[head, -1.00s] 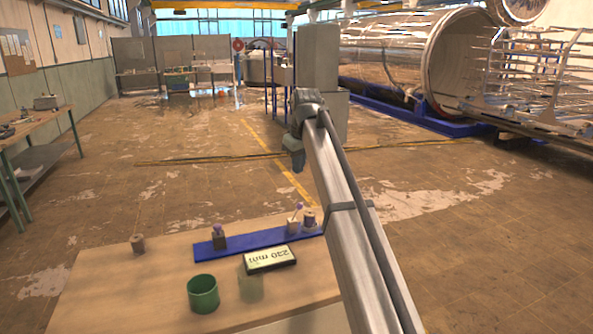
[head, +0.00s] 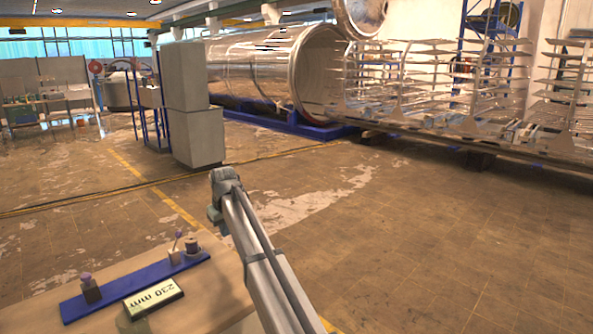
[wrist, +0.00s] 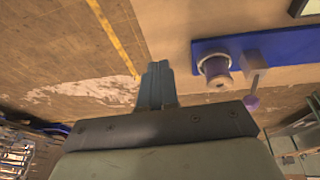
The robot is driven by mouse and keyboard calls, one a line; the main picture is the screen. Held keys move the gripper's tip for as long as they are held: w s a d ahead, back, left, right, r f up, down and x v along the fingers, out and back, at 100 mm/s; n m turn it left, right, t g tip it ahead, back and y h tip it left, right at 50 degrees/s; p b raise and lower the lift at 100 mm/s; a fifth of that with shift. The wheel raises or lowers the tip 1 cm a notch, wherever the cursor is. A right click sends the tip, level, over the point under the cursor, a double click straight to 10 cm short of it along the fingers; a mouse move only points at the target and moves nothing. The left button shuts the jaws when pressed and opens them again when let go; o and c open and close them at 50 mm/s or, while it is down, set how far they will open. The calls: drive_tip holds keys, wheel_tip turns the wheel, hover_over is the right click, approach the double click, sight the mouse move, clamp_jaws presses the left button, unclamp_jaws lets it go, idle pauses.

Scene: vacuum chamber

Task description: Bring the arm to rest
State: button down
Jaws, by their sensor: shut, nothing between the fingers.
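My gripper (head: 214,214) hangs at the end of my arm, beyond the far right edge of the wooden table (head: 225,290) in the head view. In the wrist view its two fingers (wrist: 157,84) are together with nothing between them. They point past the table edge, over or beside the brown floor, left of a blue strip (wrist: 285,45) and a spool (wrist: 216,70). I see no contact with anything.
On the table, the blue strip (head: 135,286) bears a purple-knobbed block (head: 91,290), a block with a purple-tipped lever (head: 175,256) and the spool (head: 193,246). A display (head: 153,298) lies in front. Grey cabinets (head: 190,100) stand behind; open floor (head: 400,240) lies right.

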drive_tip(key=d+f+m+h, duration=0.2)
drive_tip(key=d+f+m, duration=0.5)
drive_tip(key=d+f, duration=2.1)
drive_tip(key=s+d+f+m, duration=0.1)
drive_tip(key=s+d+f, duration=0.45)
drive_tip(key=f, duration=0.45)
drive_tip(key=s+d+f+g, duration=0.3)
drive_tip(key=s+f, duration=0.5)
drive_tip(key=s, duration=0.5)
drive_tip(key=s+d+f+g, duration=0.2)
drive_tip(key=s+f, duration=0.7)
drive_tip(key=s, duration=0.4)
drive_tip(key=s+d+f+g, duration=0.1)
drive_tip(key=s+f+g, duration=0.1)
drive_tip(key=s, duration=1.2)
drive_tip(key=s+d+f+g, duration=0.1)
drive_tip(key=s+f+g, duration=0.1)
drive_tip(key=s, duration=1.1)
drive_tip(key=shift+s+m+g+y, duration=0.3)
drive_tip(key=shift+s+g, duration=0.1)
